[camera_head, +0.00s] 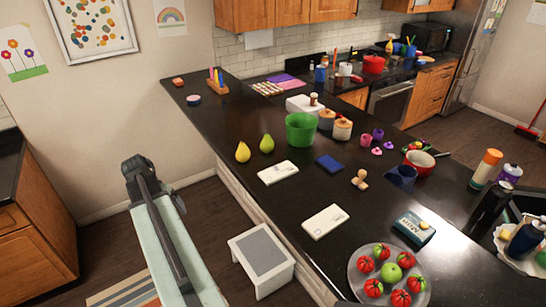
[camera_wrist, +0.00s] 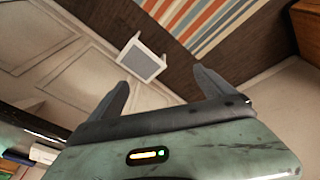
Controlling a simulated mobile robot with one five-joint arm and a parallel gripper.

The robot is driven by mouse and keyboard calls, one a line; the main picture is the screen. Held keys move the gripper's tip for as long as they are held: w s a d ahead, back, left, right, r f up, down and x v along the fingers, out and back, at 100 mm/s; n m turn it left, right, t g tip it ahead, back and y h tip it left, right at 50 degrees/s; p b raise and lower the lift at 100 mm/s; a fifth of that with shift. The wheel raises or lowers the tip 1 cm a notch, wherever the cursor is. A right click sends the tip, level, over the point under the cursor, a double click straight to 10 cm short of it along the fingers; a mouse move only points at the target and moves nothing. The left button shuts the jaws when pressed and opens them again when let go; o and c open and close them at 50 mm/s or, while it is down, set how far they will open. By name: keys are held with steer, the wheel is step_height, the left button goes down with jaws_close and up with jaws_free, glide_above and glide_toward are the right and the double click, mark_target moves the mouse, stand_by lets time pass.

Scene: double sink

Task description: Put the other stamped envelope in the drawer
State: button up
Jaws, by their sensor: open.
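Two white envelopes lie flat on the dark counter in the head view. One envelope (camera_head: 278,173) is near the pears, and the other envelope (camera_head: 325,221) is closer to the front. Each has a small dark mark, too small to read. A wooden stamp (camera_head: 360,180) and a blue pad (camera_head: 328,163) lie near them. A wooden cabinet at the left has a shut drawer (camera_head: 12,219); I cannot tell if it is the task's drawer. My gripper (camera_wrist: 160,91) is open and empty, over the floor left of the counter, apart from both envelopes.
A white step stool (camera_head: 262,258) stands on the floor against the counter; a striped rug (camera_head: 135,290) lies nearby.

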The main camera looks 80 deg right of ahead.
steer(key=s+d+r+m+g+p, duration=0.1)
steer(key=s+d+r+m+p, duration=0.5)
steer(key=s+d, duration=0.8)
steer(key=m+g+p, duration=0.2)
steer(key=m+p, duration=0.1)
steer(key=m, duration=0.2)
glide_toward(278, 171)
steer(key=shift+a, duration=0.2)
steer(key=shift+s+d, duration=0.1)
steer(key=shift+s, duration=0.25)
steer(key=shift+s+d+f+h+b, duration=0.1)
steer(key=shift+f+h+b, duration=0.05)
steer(key=shift+f+b, duration=0.5)
steer(key=shift+s+d+f+h+b, duration=0.1)
steer(key=shift+f+h+b, duration=0.05)
steer(key=shift+f+b, duration=0.45)
steer(key=shift+s+d+f+b, duration=0.1)
steer(key=shift+f+b, duration=0.2)
steer(key=shift+r, duration=0.1)
steer(key=b+x, duration=0.5)
steer(key=shift+w+f, duration=0.25)
steer(key=shift+r, duration=0.2)
